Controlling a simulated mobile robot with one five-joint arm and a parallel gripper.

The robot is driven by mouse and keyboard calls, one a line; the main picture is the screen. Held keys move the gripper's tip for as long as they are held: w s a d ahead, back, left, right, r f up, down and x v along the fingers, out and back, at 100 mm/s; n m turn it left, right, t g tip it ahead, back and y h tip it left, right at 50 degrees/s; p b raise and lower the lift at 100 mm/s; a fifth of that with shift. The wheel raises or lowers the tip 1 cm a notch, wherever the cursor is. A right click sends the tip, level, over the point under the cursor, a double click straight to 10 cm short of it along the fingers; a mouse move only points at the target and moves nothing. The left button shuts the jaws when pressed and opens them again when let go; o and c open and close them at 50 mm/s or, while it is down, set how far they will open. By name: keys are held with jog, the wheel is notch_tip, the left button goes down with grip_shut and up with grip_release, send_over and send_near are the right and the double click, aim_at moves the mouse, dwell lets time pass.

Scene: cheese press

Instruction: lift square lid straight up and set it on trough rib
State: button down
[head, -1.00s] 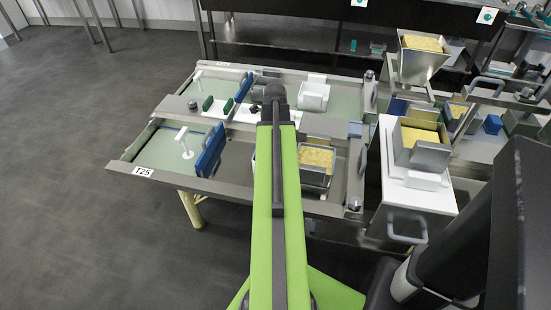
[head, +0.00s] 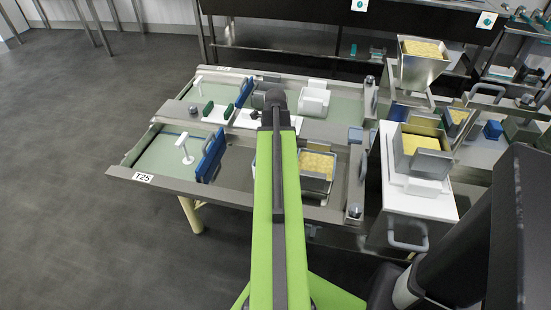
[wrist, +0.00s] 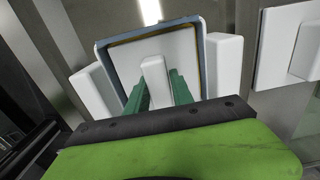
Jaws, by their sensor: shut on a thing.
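In the wrist view my gripper (wrist: 160,88), with green fingers, is shut on the white upright handle (wrist: 151,68) of the square lid (wrist: 181,43). The pale lid shows inside the blue-grey rim of a square mould (wrist: 103,52). I cannot tell how high it sits in the mould. In the head view my green arm hides the gripper and this lid; a metal strip (head: 312,130) runs between the two basins of the trough. I cannot tell whether it is the trough rib.
White blocks flank the mould, one left (wrist: 94,90) and one right (wrist: 223,65). Another white lid-like plate (wrist: 281,45) lies to the right. In the head view a curd-filled mould (head: 317,165) stands right of my arm, and a blue upright plate (head: 211,155) stands left.

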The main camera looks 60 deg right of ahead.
jog(key=shift+d+r+p, duration=0.15)
jog(key=shift+r+p, duration=0.25)
jog(key=shift+r, duration=0.1)
jog(key=shift+r+p, duration=0.5)
jog(key=shift+r, duration=0.05)
notch_tip(320, 180, up, 9)
jog(key=p, duration=0.9)
jog(key=shift+r, duration=0.1)
